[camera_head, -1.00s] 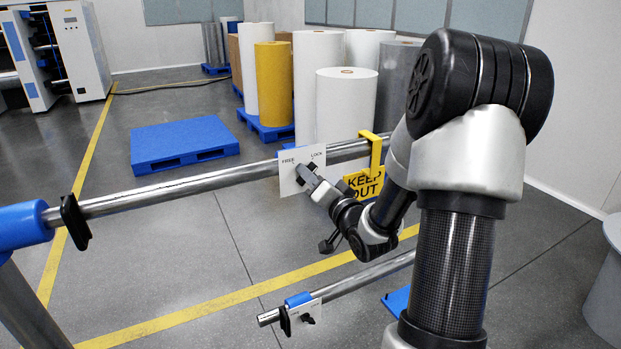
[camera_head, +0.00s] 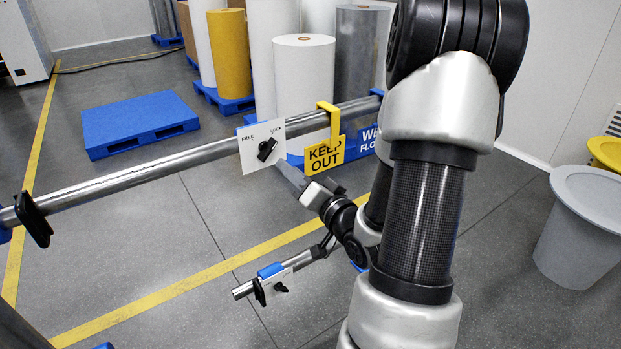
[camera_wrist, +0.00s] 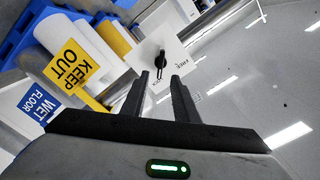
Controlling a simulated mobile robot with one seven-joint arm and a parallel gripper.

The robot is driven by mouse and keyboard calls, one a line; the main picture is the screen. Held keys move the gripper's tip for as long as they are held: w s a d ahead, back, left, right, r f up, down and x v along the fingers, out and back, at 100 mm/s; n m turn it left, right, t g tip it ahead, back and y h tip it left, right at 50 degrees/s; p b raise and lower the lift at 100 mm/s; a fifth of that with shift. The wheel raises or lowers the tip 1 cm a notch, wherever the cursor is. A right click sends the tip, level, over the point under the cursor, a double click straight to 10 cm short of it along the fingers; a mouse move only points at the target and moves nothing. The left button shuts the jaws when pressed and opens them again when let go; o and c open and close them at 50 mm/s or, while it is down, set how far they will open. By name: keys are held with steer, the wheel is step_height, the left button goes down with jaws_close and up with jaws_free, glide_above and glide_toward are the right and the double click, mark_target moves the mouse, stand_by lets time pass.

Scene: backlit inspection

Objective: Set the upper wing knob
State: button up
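The upper wing knob (camera_head: 266,149) is black and sits on a white plate (camera_head: 248,158) marked FREE on the left and LOCK on the right. Its wing is tilted, upper end to the right, toward the LOCK side. In the wrist view the knob (camera_wrist: 160,62) lies beyond the fingertips, with clear space between. My gripper (camera_wrist: 160,80) is open and empty, its two dark fingers apart. In the head view my gripper (camera_head: 284,171) is just below and right of the knob, apart from it.
The plate hangs on a steel rail (camera_head: 150,168). A yellow KEEP OUT sign (camera_head: 325,156) hangs just right of it, with a blue sign (camera_head: 371,141) beyond. A lower rail carries another small knob (camera_head: 281,288). A grey bin (camera_head: 580,235) stands at right.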

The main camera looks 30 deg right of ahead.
steer(key=s+p, duration=0.7)
steer(key=p, duration=0.3)
steer(key=shift+s, duration=0.25)
steer(key=shift+w+r, duration=0.1)
steer(key=shift+r, duration=0.05)
